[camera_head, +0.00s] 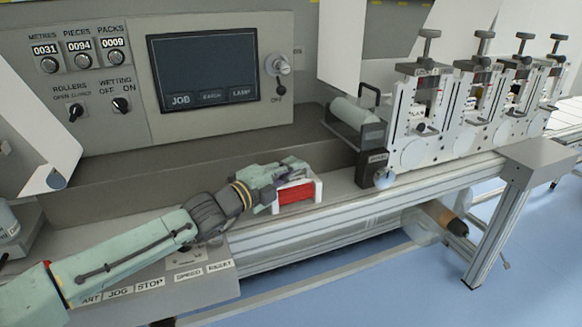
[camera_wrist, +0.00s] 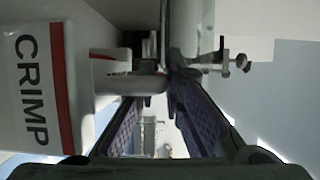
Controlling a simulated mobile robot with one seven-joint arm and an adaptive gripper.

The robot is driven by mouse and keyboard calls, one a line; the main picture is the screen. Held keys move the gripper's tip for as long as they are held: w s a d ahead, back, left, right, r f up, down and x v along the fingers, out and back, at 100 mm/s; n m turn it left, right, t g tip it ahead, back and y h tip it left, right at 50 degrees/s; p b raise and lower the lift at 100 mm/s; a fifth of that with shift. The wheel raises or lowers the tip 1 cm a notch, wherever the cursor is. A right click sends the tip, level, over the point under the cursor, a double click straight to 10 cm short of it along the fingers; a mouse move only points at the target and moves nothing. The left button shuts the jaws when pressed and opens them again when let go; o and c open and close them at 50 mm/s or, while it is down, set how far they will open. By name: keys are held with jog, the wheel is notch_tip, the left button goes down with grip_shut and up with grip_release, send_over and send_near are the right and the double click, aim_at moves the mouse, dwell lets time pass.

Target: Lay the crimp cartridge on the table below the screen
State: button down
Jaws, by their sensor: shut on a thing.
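The crimp cartridge (camera_head: 296,193) shows in the head view as a red block with white ends, at the front of the grey table (camera_head: 338,183) below the screen (camera_head: 203,70). In the wrist view its white side with a red stripe and the word CRIMP (camera_wrist: 33,90) fills the left. My gripper (camera_head: 290,168) is right above the cartridge and shut on it. In the wrist view the fingers (camera_wrist: 160,90) meet near a pale bar beside the cartridge body. I cannot tell whether the cartridge touches the table.
A dark block with a roller (camera_head: 372,168) stands right of the cartridge, then several white stations with knobs (camera_head: 425,120). The console's grey lower housing (camera_head: 130,160) rises behind. A button panel (camera_head: 205,272) lies at the front left. Bare table lies between cartridge and dark block.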

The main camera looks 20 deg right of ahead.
jog(key=shift+f, duration=0.4)
jog(key=shift+f, duration=0.1)
jog(key=c, duration=1.7)
grip_release()
jog(key=shift+s+a, duration=0.1)
jog(key=shift+a, duration=0.2)
jog(key=b+v, duration=0.4)
jog(key=v, duration=0.7)
jog(key=shift+s, duration=0.2)
